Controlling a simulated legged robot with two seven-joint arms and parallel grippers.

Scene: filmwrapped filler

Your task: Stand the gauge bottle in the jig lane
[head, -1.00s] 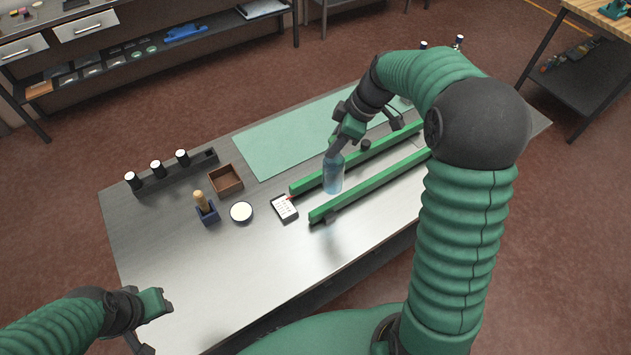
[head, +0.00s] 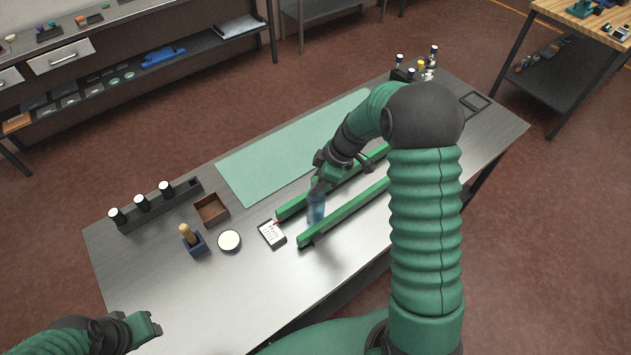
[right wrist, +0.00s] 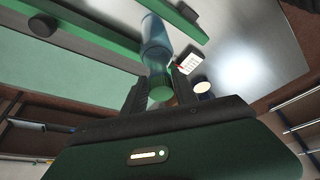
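The gauge bottle (head: 316,207), translucent blue, stands roughly upright between the two green rails of the jig lane, near their left ends. The far rail (head: 291,207) and near rail (head: 323,226) lie on the steel table. My right gripper (head: 318,184) is at the bottle's top. In the right wrist view its fingers (right wrist: 160,92) lie on both sides of the bottle's top end, and the blue body (right wrist: 155,45) extends away from them. Whether the bottle's base touches the table is not clear. My left gripper (head: 152,325) is at the lower left, away from the bottle; its fingers are unclear.
A white card (head: 271,233) lies just left of the rail ends. A round white-topped dish (head: 229,241), a blue holder (head: 194,242), a brown tray (head: 212,210) and a dark rack (head: 184,196) stand farther left. A green mat (head: 262,161) lies behind the rails.

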